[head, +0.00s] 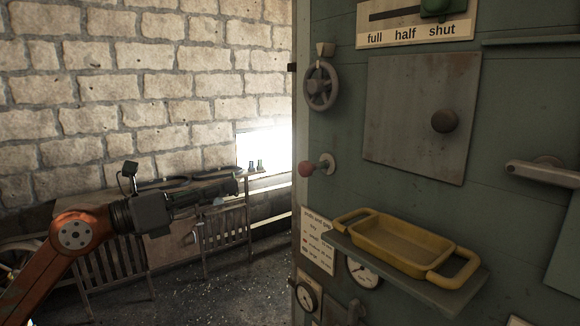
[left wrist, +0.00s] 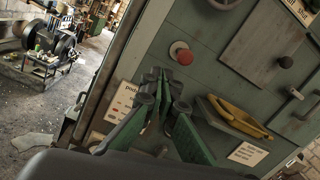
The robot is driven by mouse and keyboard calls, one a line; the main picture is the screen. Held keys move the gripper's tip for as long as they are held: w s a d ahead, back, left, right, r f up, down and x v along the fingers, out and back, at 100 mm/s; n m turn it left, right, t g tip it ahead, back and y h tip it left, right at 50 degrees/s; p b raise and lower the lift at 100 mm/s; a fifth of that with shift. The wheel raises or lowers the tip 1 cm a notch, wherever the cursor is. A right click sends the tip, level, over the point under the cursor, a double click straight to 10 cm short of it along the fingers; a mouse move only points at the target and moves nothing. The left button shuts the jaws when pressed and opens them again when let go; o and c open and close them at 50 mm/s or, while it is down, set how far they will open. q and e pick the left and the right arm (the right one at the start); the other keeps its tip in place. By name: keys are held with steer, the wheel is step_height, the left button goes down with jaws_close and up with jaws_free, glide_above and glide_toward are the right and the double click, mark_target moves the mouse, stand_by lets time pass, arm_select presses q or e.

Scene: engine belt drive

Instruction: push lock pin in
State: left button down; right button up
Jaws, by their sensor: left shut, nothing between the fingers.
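A red-knobbed pin (head: 306,169), which looks like the lock pin, sticks out of a round metal collar on the left part of the green panel. My right gripper is not in view.
A grey handwheel (head: 320,87) is above the pin. A shelf (head: 440,290) with a yellow tray (head: 398,245) juts out below right. A square hatch with a dark knob (head: 444,121) is to the right. A wooden bench (head: 200,190) stands behind my left arm.

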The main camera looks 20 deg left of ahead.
arm_select(q)
steer(key=s+d+r+m+y, duration=0.1)
steer(key=s+d+r+m, duration=0.15)
steer(key=s, duration=0.25)
steer(key=p, duration=0.9)
glide_toward(301, 170)
steer(key=x, duration=0.5)
steer(key=shift+w+d+r, duration=0.25)
steer(key=shift+d, duration=0.05)
steer(key=shift+w+d+f, duration=0.15)
steer(key=shift+w+d, duration=0.1)
steer(key=shift+w, duration=0.2)
